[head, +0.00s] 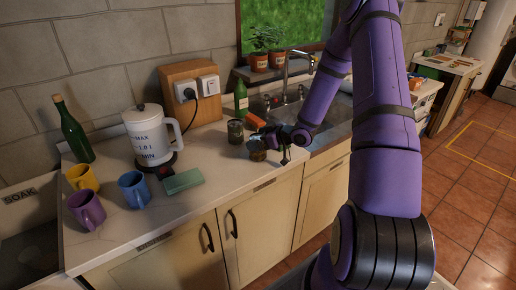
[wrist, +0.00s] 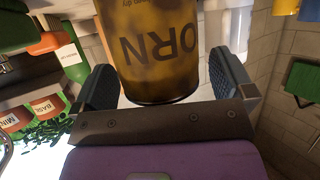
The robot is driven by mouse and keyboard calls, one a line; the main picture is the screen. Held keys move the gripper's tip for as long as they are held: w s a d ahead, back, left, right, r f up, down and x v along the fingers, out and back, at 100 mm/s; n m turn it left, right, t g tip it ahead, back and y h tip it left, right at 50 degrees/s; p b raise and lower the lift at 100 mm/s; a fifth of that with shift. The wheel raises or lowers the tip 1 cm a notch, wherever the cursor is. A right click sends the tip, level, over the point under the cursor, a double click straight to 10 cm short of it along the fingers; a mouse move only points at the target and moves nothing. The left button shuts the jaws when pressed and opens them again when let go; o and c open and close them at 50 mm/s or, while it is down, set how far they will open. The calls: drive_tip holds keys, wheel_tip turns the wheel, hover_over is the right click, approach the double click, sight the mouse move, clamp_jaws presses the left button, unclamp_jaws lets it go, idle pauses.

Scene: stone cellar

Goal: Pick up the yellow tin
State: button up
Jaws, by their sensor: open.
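The yellow tin (wrist: 152,45), brownish yellow with dark letters reading "ORN", shows large and upside down in the wrist view. A gap shows beside the left finger; I cannot tell whether the right finger touches the tin.
The sink (head: 325,127) is to the right. A kettle (head: 147,137), green box (head: 183,181), mugs and a tall bottle (head: 75,135) are left. The worktop's front edge is close.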

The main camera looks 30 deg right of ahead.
drive_tip(key=shift+w+a, duration=0.1)
drive_tip(key=shift+w, duration=0.05)
drive_tip(key=c, duration=1)
drive_tip(key=shift+r, duration=0.1)
